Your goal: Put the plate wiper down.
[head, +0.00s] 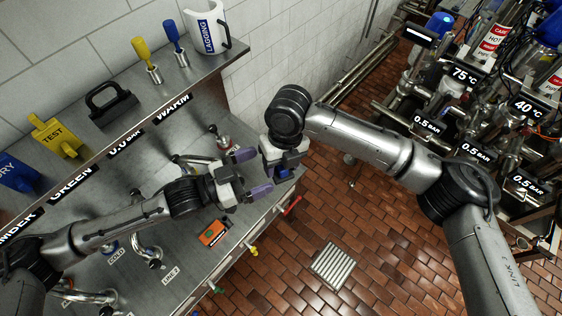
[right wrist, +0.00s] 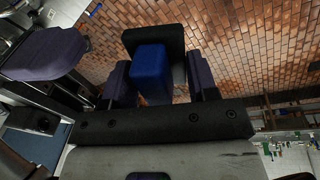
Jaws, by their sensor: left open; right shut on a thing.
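The plate wiper is most likely the thing in my right gripper (head: 284,166). In the right wrist view it is a blue block (right wrist: 152,72) with a black bar (right wrist: 152,38) across its far end. The purple fingers of my right gripper (right wrist: 160,85) are shut on the blue block from both sides. My left gripper (head: 254,173) is open and empty, just left of the right one. One of its fingers (right wrist: 45,52) looms large in the right wrist view.
The steel bench (head: 185,245) carries an orange device (head: 213,232) and pipe fittings (head: 150,252). The shelf above holds a black-handled tool (head: 110,103), a yellow TEST block (head: 55,135), brushes and a LAGGING mug (head: 207,30). Brick floor (head: 390,240) lies right; valves stand far right.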

